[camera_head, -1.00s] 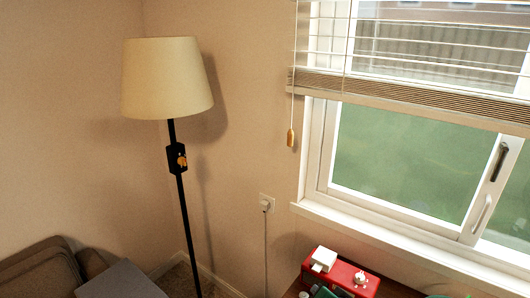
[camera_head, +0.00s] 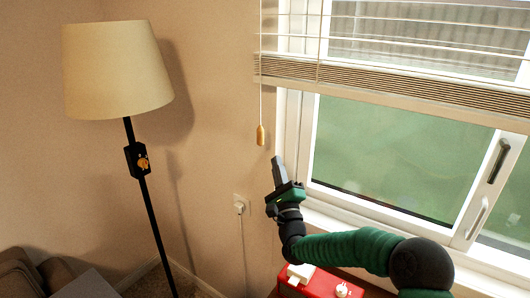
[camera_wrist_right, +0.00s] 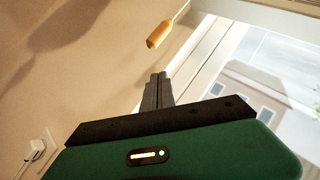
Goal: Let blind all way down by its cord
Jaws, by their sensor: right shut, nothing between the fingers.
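The blind (camera_head: 390,90) hangs over the upper part of the window, with its bottom rail and stacked slats partway down. Its cord (camera_head: 261,60) hangs at the left edge of the blind and ends in a wooden tassel (camera_head: 261,135). The tassel also shows in the right wrist view (camera_wrist_right: 160,34), beyond the fingertips. My right gripper (camera_head: 278,158) is shut and empty, a little below and to the right of the tassel, apart from it. The fingers also show closed together in the right wrist view (camera_wrist_right: 158,78). My left gripper is not in view.
A floor lamp (camera_head: 117,70) stands at the left. A wall outlet with a plug (camera_head: 240,206) is below the tassel. A red box (camera_head: 320,284) with white items lies under my right arm. The window sill (camera_head: 350,212) juts out at the right.

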